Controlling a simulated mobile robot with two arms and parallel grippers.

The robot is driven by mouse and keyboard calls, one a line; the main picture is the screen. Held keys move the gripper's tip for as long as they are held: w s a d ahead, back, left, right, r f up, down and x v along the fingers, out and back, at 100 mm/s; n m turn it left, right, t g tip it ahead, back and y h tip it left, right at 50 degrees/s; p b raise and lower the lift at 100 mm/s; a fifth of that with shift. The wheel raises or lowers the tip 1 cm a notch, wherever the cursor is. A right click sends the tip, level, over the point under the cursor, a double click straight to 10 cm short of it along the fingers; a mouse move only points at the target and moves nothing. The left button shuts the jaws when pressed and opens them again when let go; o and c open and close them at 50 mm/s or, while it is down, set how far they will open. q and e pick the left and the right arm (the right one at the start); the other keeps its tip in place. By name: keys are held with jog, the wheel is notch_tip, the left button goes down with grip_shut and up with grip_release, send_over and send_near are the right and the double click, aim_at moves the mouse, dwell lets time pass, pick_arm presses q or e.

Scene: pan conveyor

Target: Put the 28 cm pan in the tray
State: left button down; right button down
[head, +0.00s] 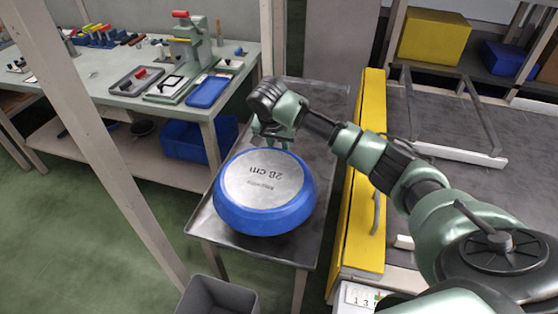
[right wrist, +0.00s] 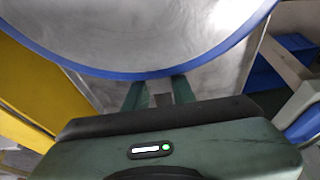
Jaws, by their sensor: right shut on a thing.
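The 28 cm pan (head: 264,182) is bottom up, with a blue rounded side and a silver base marked "28 cm". It is over the grey metal tray (head: 335,125); I cannot tell whether it rests on it or hangs just above. My right gripper (head: 271,141) is at the pan's far edge, shut on its rim. In the right wrist view the gripper's two fingers (right wrist: 158,88) meet the blue rim of the pan (right wrist: 110,73). The inside of the pan is hidden in the head view. My left gripper is not in view.
A yellow barrier (head: 357,215) and a dark conveyor surface (head: 455,130) lie right of the tray. A workbench (head: 105,70) with tools and a green press (head: 188,50) stands at left. A grey bin (head: 218,298) is at the front. A wooden post (head: 100,150) rises at left.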

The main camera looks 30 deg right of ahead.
aim_at(276, 149)
jog(key=shift+f, duration=3.1)
jog(key=c, duration=1.2)
grip_release()
jog(key=shift+f, duration=0.1)
jog(key=shift+o, duration=0.2)
jog(key=shift+s+r, duration=0.1)
jog(key=shift+r, duration=0.1)
jog(key=v, duration=1.1)
jog(key=shift+s+a+r, duration=0.1)
jog(key=shift+s+r, duration=0.05)
jog(key=shift+r, duration=0.2)
